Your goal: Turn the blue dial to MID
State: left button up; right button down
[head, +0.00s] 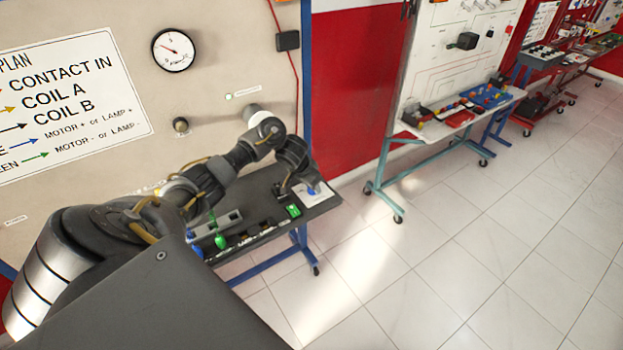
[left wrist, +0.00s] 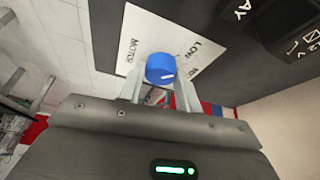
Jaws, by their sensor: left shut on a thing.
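The blue dial (left wrist: 160,68) sits on a white label plate (left wrist: 190,40) in the left wrist view. The plate carries the words MOTOR and LOW; another word is partly hidden by the dial and a finger. A pale mark shows on the dial's face. My left gripper (left wrist: 160,84) has its two fingers on either side of the dial and is shut on it. In the head view, my left gripper (head: 292,186) is over the right end of the dark bench, and the dial (head: 312,190) shows as a small blue spot on the plate (head: 322,196). My right gripper is not in view.
Another bench (head: 450,122) stands to the right. The tiled floor in front is clear.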

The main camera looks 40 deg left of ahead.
pick_arm(q)
jog(key=shift+a+m+h, duration=0.15)
jog(key=shift+m+h, duration=0.15)
jog(key=shift+m, duration=0.6)
jog(key=m+h, duration=0.1)
jog(key=m, duration=0.1)
jog(key=shift+w+m, duration=0.1)
jog(key=shift+m, duration=0.2)
jog(key=shift+a+f+m+g+h+b, duration=0.1)
jog(key=shift+m+g+h+b, duration=0.2)
jog(key=shift+m+g+b, duration=0.65)
jog(key=shift+m+h+b, duration=0.4)
jog(key=shift+m+b, duration=0.2)
jog(key=shift+m, duration=0.85)
jog(key=o, duration=1)
jog(key=shift+c, duration=0.2)
jog(key=p+v, duration=0.1)
jog(key=v, duration=1)
jog(key=shift+p, duration=0.3)
